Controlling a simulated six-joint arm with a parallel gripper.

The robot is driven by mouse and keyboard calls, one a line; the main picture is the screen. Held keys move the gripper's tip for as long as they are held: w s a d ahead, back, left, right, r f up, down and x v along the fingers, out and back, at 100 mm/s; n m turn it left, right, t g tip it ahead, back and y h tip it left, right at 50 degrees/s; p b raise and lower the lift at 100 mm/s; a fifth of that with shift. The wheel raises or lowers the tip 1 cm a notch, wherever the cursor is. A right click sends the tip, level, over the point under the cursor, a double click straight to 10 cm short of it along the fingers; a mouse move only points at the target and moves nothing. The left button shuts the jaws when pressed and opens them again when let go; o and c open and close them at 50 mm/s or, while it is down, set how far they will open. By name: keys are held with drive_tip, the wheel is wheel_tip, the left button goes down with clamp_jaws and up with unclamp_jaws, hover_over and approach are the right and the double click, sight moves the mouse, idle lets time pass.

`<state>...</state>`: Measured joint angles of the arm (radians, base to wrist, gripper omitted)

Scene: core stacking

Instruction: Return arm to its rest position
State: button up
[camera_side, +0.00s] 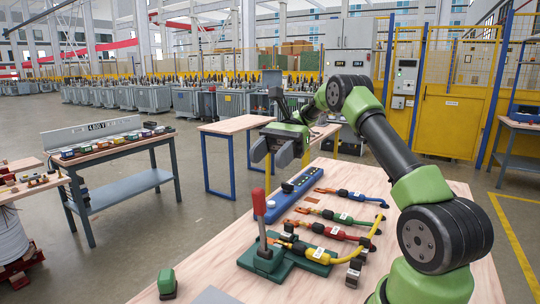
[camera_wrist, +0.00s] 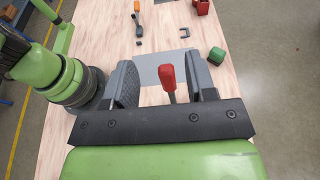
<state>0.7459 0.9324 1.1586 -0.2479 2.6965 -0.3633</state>
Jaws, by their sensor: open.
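My gripper (camera_side: 273,155) is open and empty, raised above the wooden workbench (camera_side: 215,262) in the side view. My arm reaches over from the right and is bent at the elbow. Below the gripper stands a green fixture (camera_side: 285,262) with an upright red-handled lever (camera_side: 259,204); a gap shows between the lever's top and the fingers. In the wrist view the red handle (camera_wrist: 168,78) appears between the two open fingers (camera_wrist: 163,82), without visible contact.
A blue block (camera_side: 290,195) with dark knobs and several coloured cables (camera_side: 330,233) lie on the bench. A grey plate (camera_wrist: 160,66) and a green block (camera_wrist: 217,55) are near its end. A side table (camera_side: 110,143) holds small parts. Free air surrounds the gripper.

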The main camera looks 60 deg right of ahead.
idle(0.3)
drive_tip(key=s+a+r+n+t+h, duration=0.2)
drive_tip(key=s+a+n+t+h, duration=0.1)
drive_tip(key=s+a+n+h, duration=0.3)
drive_tip(key=s+a+r+n+t+h, duration=0.3)
drive_tip(key=s+a+n+h, duration=0.3)
drive_tip(key=s+a+n, duration=0.1)
drive_tip(key=s+a, duration=0.1)
drive_tip(key=s, duration=0.1)
drive_tip(key=shift+s+a+r+n+t+h, duration=0.2)
drive_tip(key=shift+s+n+t+h, duration=0.1)
drive_tip(key=shift+n+h, duration=0.1)
